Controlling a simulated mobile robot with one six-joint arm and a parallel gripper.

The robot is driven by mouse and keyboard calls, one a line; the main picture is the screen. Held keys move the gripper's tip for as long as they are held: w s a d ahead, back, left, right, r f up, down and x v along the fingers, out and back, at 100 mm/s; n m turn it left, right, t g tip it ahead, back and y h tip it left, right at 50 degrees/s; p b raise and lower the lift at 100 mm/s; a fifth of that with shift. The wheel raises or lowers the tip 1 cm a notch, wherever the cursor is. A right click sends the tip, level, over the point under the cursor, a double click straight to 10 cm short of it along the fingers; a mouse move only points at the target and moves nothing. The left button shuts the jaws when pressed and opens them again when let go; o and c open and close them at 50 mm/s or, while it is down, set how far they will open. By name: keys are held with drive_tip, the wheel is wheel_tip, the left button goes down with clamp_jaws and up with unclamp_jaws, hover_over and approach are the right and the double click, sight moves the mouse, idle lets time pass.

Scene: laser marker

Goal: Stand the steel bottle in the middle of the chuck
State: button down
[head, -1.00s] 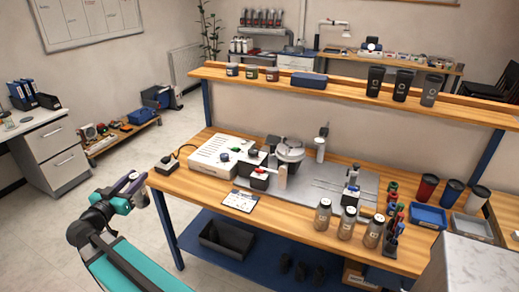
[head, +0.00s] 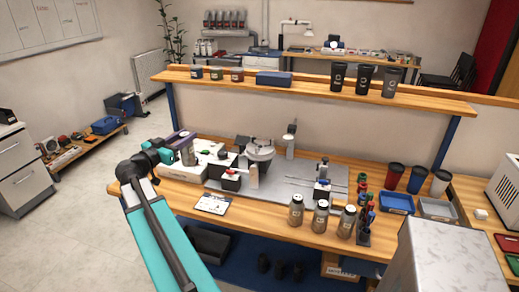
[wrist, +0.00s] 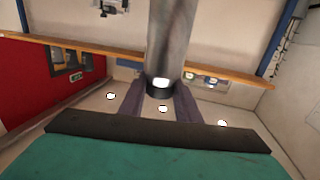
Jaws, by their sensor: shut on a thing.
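My gripper (head: 176,143) is shut on a steel bottle (head: 187,155), at the left end of the bench, by the white control box. In the wrist view the bottle (wrist: 172,40) is a grey metal cylinder between the purple fingers (wrist: 160,100), with a dark band at its end. The round grey chuck (head: 260,151) stands on the bench to the right of the gripper, apart from the bottle. In the head view the arm and fingers hide part of the bottle.
The white control box (head: 182,174) is close to the held bottle. Several small machine parts stand around the chuck on a grey plate (head: 297,192). Three bottles (head: 320,217) stand along the bench's front edge. A shelf (head: 310,87) with cups runs above the bench.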

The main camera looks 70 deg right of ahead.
drive_tip(key=s+d+r+m+g, duration=0.2)
drive_tip(key=s+d+r+g, duration=0.1)
drive_tip(key=s+d, duration=0.7)
drive_tip(key=shift+s+r+y, duration=0.3)
drive_tip(key=shift+s+r, duration=0.15)
drive_tip(key=shift+s, duration=0.35)
drive_tip(key=s+d+f+p, duration=0.1)
drive_tip(key=s+d+p, duration=0.4)
drive_tip(key=s+d, duration=0.4)
drive_tip(key=d, duration=0.4)
drive_tip(key=shift+f+p, duration=0.25)
drive_tip(key=shift+p, duration=0.1)
drive_tip(key=shift+d+f, duration=0.1)
wheel_tip(320, 180, down, 3)
drive_tip(key=shift+f+p, duration=0.15)
drive_tip(key=shift+p, duration=0.95)
drive_tip(key=shift+f+b, duration=0.15)
drive_tip(key=shift+b, duration=0.15)
